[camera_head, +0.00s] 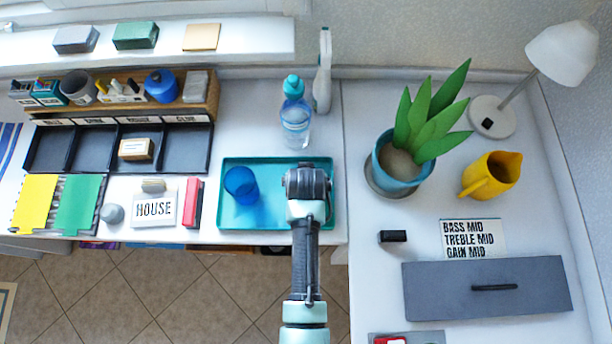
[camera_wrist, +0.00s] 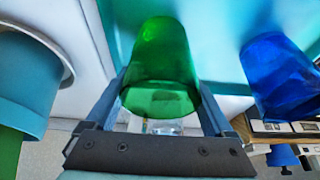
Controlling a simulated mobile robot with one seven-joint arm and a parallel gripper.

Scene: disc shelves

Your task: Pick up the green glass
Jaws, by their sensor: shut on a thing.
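The green glass (camera_wrist: 160,62) is between the two fingers of my gripper (camera_wrist: 165,95) in the wrist view, and the gripper is shut on it. In the head view my gripper (camera_head: 308,180) is over the right part of the teal tray (camera_head: 265,164), and it hides the green glass there. I cannot tell whether the glass touches the tray. A blue glass (camera_head: 241,185) stands in the left part of the tray. It also shows in the wrist view (camera_wrist: 277,75), to the right of the green glass and apart from it.
A clear bottle (camera_head: 295,120) with a teal cap stands behind the tray. A potted plant (camera_head: 398,160) and a yellow jug (camera_head: 491,175) stand to the right. A red-and-white box (camera_head: 194,203) and a HOUSE sign (camera_head: 154,209) lie left of the tray.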

